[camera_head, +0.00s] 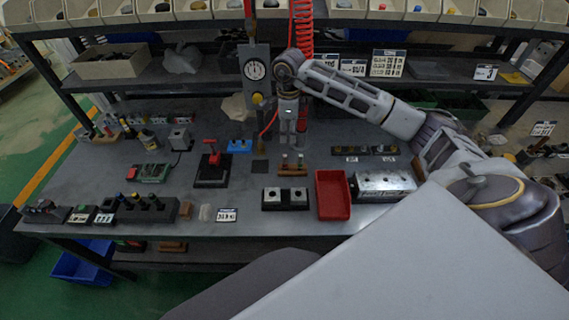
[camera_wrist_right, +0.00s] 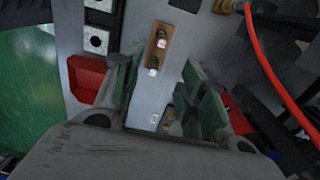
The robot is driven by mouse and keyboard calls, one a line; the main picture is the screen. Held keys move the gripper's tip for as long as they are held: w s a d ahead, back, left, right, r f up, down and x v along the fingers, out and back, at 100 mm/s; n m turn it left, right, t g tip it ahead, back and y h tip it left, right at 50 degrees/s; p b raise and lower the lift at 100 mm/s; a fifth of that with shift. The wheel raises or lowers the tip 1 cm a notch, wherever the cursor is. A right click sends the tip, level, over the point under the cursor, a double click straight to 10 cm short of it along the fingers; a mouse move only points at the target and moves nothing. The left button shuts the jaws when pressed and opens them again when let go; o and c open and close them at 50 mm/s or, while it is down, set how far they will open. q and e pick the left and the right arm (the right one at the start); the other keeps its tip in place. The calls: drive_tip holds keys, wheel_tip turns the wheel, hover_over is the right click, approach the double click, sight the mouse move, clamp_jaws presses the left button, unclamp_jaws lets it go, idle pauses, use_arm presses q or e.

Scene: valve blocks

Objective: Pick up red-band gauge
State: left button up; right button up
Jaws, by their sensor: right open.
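A brown stand (camera_head: 292,172) with two small upright metal pegs is on the grey table, near its middle. It also shows in the right wrist view (camera_wrist_right: 161,47), with the two silver-topped pegs (camera_wrist_right: 153,66) standing in it. These look like small gauges; their band colours are too small to tell, so I cannot say which one is red-banded. My right gripper (camera_head: 292,140) points down above and behind the stand in the head view. In the wrist view its two fingers are spread, with the stand beyond the gap. Nothing is between them. My left gripper is not in view.
In front of the stand is a black block with two silver squares (camera_head: 285,198). A red tray (camera_head: 332,195) and a metal block (camera_head: 385,186) are to the right. A red hose (camera_head: 301,30) hangs by my right wrist.

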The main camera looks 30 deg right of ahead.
sight(285, 156)
wheel_tip(285, 156, down, 8)
drive_tip(key=shift+f+p, duration=0.1)
drive_tip(key=shift+p, duration=0.45)
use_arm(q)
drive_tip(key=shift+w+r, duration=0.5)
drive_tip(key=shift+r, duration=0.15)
use_arm(e)
drive_tip(key=shift+a+f, duration=0.1)
drive_tip(key=shift+f, duration=0.1)
drive_tip(key=shift+w+a+f+p, duration=0.15)
drive_tip(key=shift+f+p, duration=0.15)
drive_tip(key=shift+f, duration=0.15)
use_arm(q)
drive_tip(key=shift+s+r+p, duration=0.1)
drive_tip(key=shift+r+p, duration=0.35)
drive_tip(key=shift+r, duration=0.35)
use_arm(e)
drive_tip(key=shift+w+a+f, duration=0.1)
drive_tip(key=shift+a+f, duration=0.05)
drive_tip(key=shift+f, duration=1.85)
clamp_jaws()
